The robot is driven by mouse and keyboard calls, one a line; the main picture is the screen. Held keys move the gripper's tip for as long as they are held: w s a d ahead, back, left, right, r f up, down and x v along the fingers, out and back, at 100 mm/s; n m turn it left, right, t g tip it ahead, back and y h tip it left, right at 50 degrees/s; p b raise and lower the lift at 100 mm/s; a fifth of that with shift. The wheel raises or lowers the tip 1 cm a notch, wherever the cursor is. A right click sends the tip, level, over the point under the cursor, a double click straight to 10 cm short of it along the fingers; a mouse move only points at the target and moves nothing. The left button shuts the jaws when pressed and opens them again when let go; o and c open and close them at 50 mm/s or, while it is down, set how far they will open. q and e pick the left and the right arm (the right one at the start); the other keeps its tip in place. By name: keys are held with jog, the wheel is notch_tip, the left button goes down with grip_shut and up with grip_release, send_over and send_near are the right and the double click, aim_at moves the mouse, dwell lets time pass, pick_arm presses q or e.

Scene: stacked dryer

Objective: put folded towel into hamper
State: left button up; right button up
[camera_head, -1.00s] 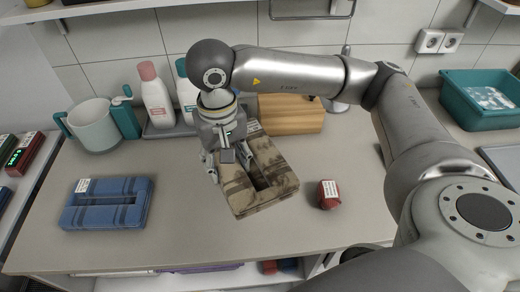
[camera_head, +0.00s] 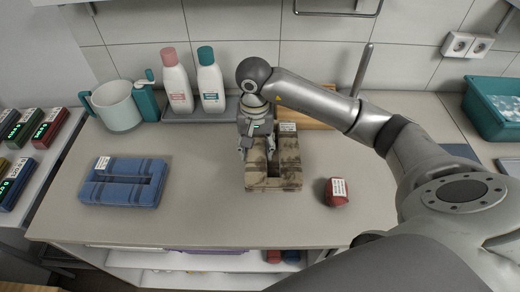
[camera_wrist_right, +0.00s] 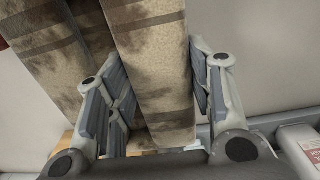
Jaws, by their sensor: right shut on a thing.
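A brown mottled folded towel (camera_head: 287,160) with a slot down its middle lies on the counter, its long side pointing away from me. A blue folded towel (camera_head: 123,182) of the same shape lies on the left of the counter. My right gripper (camera_head: 257,157) points down over the left side of the brown towel. In the right wrist view its fingers (camera_wrist_right: 160,70) stand on both sides of one strip of the brown towel (camera_wrist_right: 155,45), shut on it. My left gripper is not in view. I cannot pick out a hamper for certain.
A small dark red item (camera_head: 336,192) lies right of the brown towel. A grey tray with two bottles (camera_head: 178,85), a white and teal jug (camera_head: 118,105) and a wooden block (camera_head: 318,120) stand behind. A teal bin (camera_head: 490,108) is at right. The counter's front middle is clear.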

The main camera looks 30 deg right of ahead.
jog(key=shift+w+d+f, duration=0.2)
jog(key=shift+d+f, duration=0.15)
jog(key=shift+f, duration=0.1)
jog(key=shift+w+d+f, duration=0.2)
jog(key=shift+d+f, duration=0.1)
jog(key=shift+f, duration=0.15)
jog(key=f+p, duration=0.2)
jog(key=f, duration=0.1)
jog(key=shift+w+d+p, duration=0.1)
jog(key=shift+d+p, duration=0.1)
jog(key=shift+p, duration=0.15)
jog(key=shift+f, duration=0.25)
jog(key=shift+f, duration=0.1)
jog(key=shift+f+b, duration=0.1)
jog(key=shift+b, duration=0.2)
jog(key=o, duration=1.2)
